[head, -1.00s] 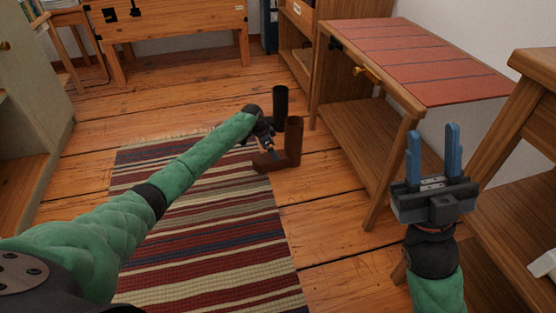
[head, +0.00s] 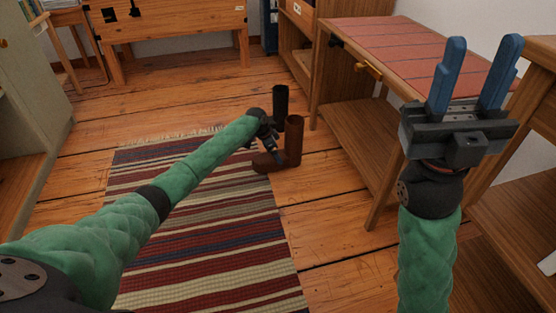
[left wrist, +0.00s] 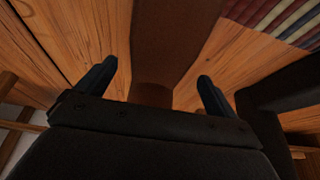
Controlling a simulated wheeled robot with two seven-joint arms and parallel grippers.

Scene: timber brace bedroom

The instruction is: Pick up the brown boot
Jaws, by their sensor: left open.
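The brown boot (head: 294,142) stands upright on the wooden floor by the rug's right edge, its toe pointing left in the head view. My left gripper (head: 277,157) reaches down at the boot, over its foot and beside the shaft. In the left wrist view the brown boot (left wrist: 172,35) lies between the two spread fingers of my left gripper (left wrist: 154,78), with gaps on both sides. Its fingers are open, small and partly hidden in the head view. My right gripper (head: 483,75) is raised at the right, open and empty.
A black boot (head: 280,106) stands just behind the brown one. A striped rug (head: 215,240) covers the floor at left. A wooden table with a red top (head: 400,48) and lower shelf stands close on the right. Bare floor (head: 190,95) lies behind.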

